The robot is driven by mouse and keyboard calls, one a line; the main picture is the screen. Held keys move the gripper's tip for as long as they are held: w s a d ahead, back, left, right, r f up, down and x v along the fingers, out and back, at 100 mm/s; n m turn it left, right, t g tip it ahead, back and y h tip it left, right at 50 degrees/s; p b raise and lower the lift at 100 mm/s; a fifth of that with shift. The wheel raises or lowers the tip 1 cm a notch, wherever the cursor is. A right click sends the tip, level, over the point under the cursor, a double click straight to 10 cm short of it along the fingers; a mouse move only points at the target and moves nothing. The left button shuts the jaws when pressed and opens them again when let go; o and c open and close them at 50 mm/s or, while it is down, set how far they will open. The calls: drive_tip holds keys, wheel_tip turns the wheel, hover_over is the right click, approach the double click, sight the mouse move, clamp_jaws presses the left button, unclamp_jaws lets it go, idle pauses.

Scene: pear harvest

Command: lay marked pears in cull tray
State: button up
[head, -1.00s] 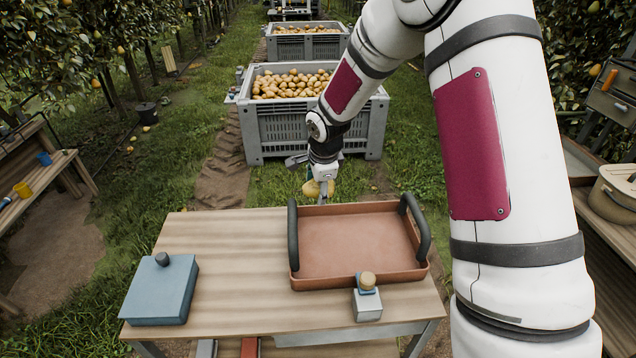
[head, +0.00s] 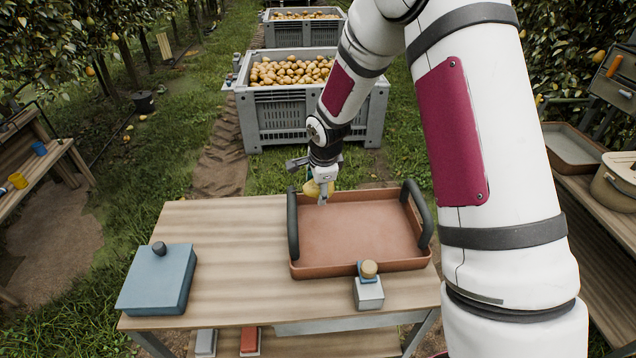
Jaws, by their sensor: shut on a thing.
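My gripper (head: 322,198) is shut on a yellow pear (head: 314,188), which shows partly behind the fingers. I cannot see a mark on it. The gripper holds the pear above the back left part of the terracotta tray (head: 375,265), near its dark left handle. The tray stands on the wooden table, and its floor looks empty. More pears (head: 290,70) fill the grey crate (head: 250,120) behind the table; marks on them are too small to tell.
A blue lidded box (head: 157,282) stands at the table's left, and a small grey block with a round wooden knob (head: 368,290) at the tray's front edge. The wooden table (head: 235,250) is bare between box and tray. A second pear crate (head: 300,32) stands farther back.

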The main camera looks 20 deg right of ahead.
drive_tip(key=shift+f+b, duration=0.85)
drive_tip(key=shift+f, duration=1.9)
drive_tip(key=shift+f+b, duration=0.75)
drive_tip(key=shift+f, duration=1.5)
drive_tip(key=o, duration=1.4)
drive_tip(key=v, duration=1.2)
